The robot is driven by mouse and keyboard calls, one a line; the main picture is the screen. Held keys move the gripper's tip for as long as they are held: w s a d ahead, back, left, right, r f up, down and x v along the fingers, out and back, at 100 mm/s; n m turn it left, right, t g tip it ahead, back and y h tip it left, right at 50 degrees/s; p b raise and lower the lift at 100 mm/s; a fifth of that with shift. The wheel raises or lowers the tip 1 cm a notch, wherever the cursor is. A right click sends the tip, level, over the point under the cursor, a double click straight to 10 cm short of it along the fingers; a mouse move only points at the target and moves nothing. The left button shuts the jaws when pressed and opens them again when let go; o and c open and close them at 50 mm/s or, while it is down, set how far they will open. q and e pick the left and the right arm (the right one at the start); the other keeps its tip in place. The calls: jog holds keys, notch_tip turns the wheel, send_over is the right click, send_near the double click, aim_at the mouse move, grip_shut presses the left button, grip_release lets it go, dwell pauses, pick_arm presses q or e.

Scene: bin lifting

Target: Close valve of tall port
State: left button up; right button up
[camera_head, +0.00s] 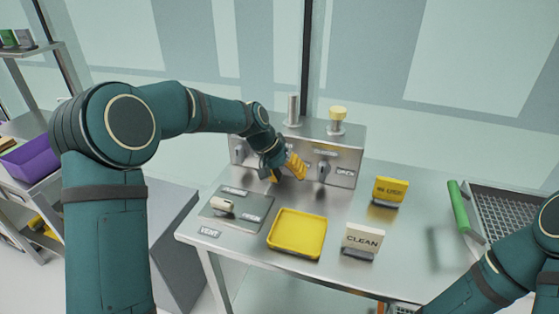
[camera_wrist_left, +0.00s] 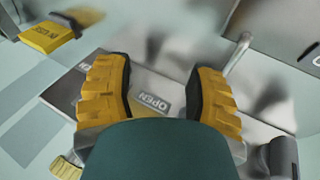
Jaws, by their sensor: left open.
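A metal valve box (camera_head: 355,152) stands at the back of the table. A bare metal port (camera_head: 293,110) rises at its top left, and a port with a yellow cap (camera_head: 337,119) stands to the right. A valve handle (camera_head: 323,170) is on the front at right, beside an OPEN label (camera_head: 345,172); another handle (camera_head: 239,151) is at left. My left gripper (camera_head: 288,171) is open in front of the box, between the handles. My right gripper is out of view.
On the table are a yellow tray (camera_head: 297,258), a CLEAN sign (camera_head: 361,241), a yellow IN USE sign (camera_head: 388,191) and a plate with a VENT label (camera_head: 209,232). A wire basket with a green handle (camera_head: 458,208) is at right. A purple bin (camera_head: 30,160) sits on the left shelf.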

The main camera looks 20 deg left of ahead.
pick_arm(q)
jog(key=w+a+r+t+y, duration=0.25)
jog(key=r+y, duration=0.35)
jog(key=r, duration=0.5)
jog(key=b+x, duration=0.1)
jog(key=x, duration=0.7)
jog(key=s+b+x, duration=0.1)
jog(key=x, duration=0.4)
jog(key=shift+a+f+b, duration=0.25)
jog(key=shift+a+b, duration=0.1)
jog(key=shift+a, duration=0.05)
jog(key=shift+s, duration=0.1)
grip_shut()
jog(key=shift+g, duration=0.25)
